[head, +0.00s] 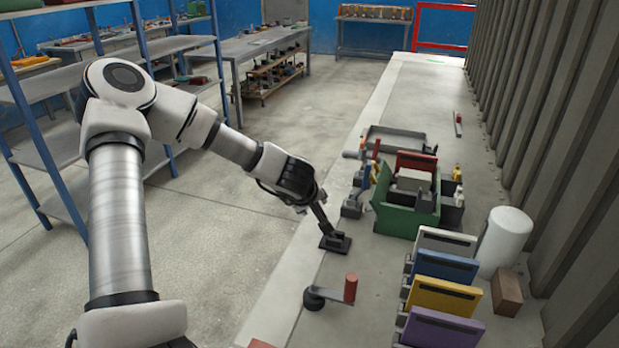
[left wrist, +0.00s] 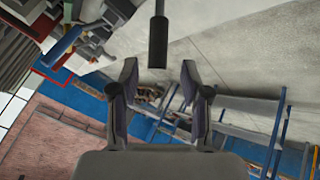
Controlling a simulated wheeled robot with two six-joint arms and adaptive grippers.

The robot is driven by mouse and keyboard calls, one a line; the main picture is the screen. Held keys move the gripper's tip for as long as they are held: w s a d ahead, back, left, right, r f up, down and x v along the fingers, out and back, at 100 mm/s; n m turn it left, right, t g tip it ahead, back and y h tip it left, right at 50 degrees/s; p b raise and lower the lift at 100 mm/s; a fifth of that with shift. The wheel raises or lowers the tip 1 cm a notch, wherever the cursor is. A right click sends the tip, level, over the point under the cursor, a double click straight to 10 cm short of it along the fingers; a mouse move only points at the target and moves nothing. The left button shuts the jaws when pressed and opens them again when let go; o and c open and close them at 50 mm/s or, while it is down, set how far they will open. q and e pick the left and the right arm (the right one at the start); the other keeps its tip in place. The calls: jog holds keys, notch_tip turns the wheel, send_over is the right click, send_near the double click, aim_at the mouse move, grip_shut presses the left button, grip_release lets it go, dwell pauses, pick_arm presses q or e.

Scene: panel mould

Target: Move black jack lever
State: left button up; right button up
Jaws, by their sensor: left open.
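The black jack lever (head: 322,221) rises from a dark base (head: 335,244) on the pale bench strip and leans up and left. My left gripper (head: 313,199) is at the lever's upper end. In the left wrist view the lever's dark round grip (left wrist: 157,45) comes in from the top, and its end lies between the lines of the two fingers. The fingers of my left gripper (left wrist: 159,68) are apart there, with no clear contact on the grip. My right gripper is not in view.
A red-topped handle (head: 350,287) with a black knob stands nearer on the bench. Coloured panels (head: 444,297), a white cylinder (head: 505,241) and a brown block (head: 507,292) stand to the right. A green box (head: 398,218) is behind. A ribbed wall (head: 545,130) bounds the right.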

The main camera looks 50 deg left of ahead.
pick_arm(q)
jog(key=v, duration=0.4)
jog(key=shift+s+r, duration=0.1)
dwell(0.6)
